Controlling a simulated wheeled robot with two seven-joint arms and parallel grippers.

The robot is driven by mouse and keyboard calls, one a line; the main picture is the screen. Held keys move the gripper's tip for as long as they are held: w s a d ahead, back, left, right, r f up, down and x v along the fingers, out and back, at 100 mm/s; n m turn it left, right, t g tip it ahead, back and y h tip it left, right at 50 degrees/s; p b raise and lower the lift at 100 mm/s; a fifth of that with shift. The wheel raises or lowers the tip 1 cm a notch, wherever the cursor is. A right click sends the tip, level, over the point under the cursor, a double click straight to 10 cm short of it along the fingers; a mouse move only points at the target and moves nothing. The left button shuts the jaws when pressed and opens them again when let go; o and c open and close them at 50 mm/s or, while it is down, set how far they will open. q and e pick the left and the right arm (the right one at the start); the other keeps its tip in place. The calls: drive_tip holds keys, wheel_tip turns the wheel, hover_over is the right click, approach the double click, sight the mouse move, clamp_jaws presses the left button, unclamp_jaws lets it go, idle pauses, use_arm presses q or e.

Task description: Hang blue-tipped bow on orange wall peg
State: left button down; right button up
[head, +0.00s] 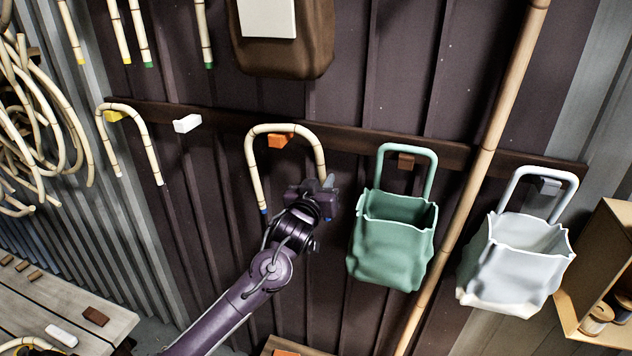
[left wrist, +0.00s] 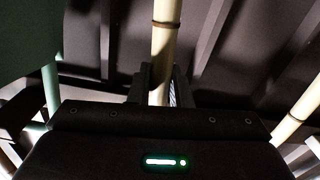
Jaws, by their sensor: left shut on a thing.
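The blue-tipped bow (head: 252,165) is a pale bent rattan cane in an upside-down U, with a blue tip at its lower left end. Its arch passes around the orange wall peg (head: 281,140), just above it; I cannot tell whether it touches the peg. My left gripper (head: 325,188) is shut on the bow's right leg near its lower end. In the left wrist view the cane (left wrist: 165,45) runs down between the fingers (left wrist: 157,82). My right gripper is not in view.
On the same rail (head: 350,145) are a yellow peg with another bow (head: 140,140), an empty white peg (head: 187,123), a green bag (head: 392,245) and a white bag (head: 518,262). A long bamboo pole (head: 478,180) leans between the bags. A wooden bench (head: 60,310) stands lower left.

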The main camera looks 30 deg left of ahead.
use_arm(q)
drive_tip(key=c, duration=1.3)
unclamp_jaws()
drive_tip(key=shift+o, duration=0.2)
